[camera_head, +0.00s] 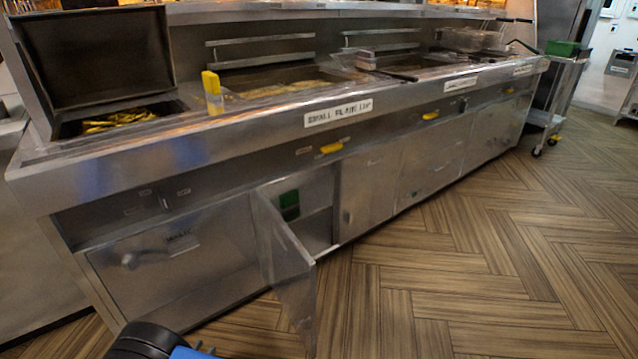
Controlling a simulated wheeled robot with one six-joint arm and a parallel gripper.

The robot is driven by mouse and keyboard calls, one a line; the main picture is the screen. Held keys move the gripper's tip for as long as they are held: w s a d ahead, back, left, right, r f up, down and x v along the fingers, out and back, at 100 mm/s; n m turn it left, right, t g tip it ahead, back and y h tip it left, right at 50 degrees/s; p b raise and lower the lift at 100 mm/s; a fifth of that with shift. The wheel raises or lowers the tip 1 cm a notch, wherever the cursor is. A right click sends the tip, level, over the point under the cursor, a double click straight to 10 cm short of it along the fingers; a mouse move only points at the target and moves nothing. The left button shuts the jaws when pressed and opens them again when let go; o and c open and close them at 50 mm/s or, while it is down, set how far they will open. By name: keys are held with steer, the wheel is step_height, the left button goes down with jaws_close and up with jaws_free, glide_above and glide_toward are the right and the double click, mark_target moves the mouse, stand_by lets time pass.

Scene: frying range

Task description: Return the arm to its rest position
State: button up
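The only part that may be of my arm is a black and blue piece at the bottom left edge of the head view. It is cut off by the frame's lower edge, in front of the fryer cabinet. No fingertips show, so my gripper is out of view, and what it holds, if anything, is hidden.
A long steel frying range (110,160) runs from left to far right. One cabinet door (288,265) stands open, jutting toward me. A cart with a green container (562,48) is at the far right. The wood-patterned floor (480,250) is clear at right.

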steer(key=w+d+r+g+y, duration=0.25)
steer(key=w+r+y, duration=0.45)
steer(key=w+r, duration=1.65)
steer(key=w+d+r+n+g+y, duration=0.1)
steer(key=w+d+r+y, duration=0.15)
steer(key=d+r, duration=0.65)
steer(key=w+d+r+n+g+y, duration=0.25)
steer(key=d+r, duration=0.45)
steer(key=r, duration=0.4)
steer(key=s+d+r+n+g, duration=0.1)
steer(key=s+d+r, duration=0.25)
steer(key=d, duration=0.45)
steer(key=s+d+r, duration=0.2)
steer(key=s+d, duration=0.3)
steer(key=d, duration=0.2)
steer(key=s+d+r+n+g, duration=0.15)
steer(key=s+d, duration=0.25)
steer(key=d, duration=0.4)
steer(key=s+d+f+g+h, duration=0.1)
steer(key=s+d+f+h, duration=0.1)
steer(key=s+d, duration=1)
steer(key=s+d+f+m+g+h, duration=0.1)
steer(key=s+d+f+g+h, duration=0.1)
steer(key=s+d, duration=0.9)
steer(key=s+f+h, duration=0.1)
steer(key=s, duration=0.4)
steer(key=shift+d+f, duration=0.25)
steer(key=shift+d, duration=0.15)
